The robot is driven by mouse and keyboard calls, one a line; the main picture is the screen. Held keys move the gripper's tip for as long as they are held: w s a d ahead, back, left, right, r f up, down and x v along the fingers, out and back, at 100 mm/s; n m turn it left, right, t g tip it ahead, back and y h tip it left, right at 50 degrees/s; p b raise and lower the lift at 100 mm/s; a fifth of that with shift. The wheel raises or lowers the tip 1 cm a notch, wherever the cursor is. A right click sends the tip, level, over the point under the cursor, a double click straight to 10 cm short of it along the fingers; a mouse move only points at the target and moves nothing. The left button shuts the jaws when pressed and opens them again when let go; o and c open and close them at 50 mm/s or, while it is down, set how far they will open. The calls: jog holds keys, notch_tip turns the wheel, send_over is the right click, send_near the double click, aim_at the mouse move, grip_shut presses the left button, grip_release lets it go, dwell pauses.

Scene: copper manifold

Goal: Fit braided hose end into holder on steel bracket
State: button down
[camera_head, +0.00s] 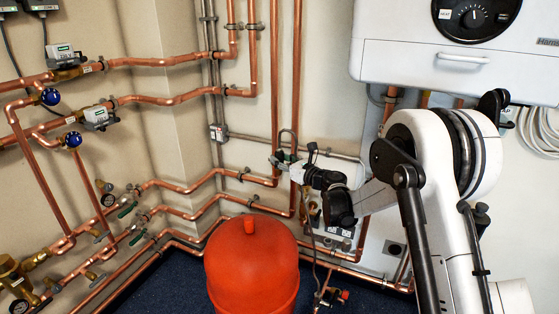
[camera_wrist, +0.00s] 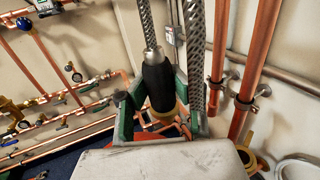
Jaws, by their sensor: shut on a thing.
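The braided hose end (camera_wrist: 158,84) is a black sleeve with a steel collar above and a brass-coloured part below. It is upright, slightly tilted, between the green fingers of my gripper (camera_wrist: 160,112) in the wrist view. Grey braided hose (camera_wrist: 148,22) rises from the collar. A second braided length (camera_wrist: 194,50) runs down by the right finger. In the head view my gripper (camera_head: 287,162) is in front of the vertical copper pipes, with a small grey hose loop (camera_head: 288,134) above it. I cannot clearly make out the steel bracket or its holder in either view.
Vertical copper pipes (camera_wrist: 262,60) with wall clamps stand right of my gripper. A red rounded vessel (camera_head: 250,270) stands below it. A white boiler (camera_head: 450,75) hangs at upper right. Copper pipes with blue-handled valves (camera_head: 73,139) line the left wall. A grey box (camera_head: 218,132) is on the wall.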

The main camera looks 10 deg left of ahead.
aim_at(281, 149)
jog(key=shift+r+p, duration=0.85)
jog(key=shift+r, duration=1.25)
jog(key=shift+a, duration=0.1)
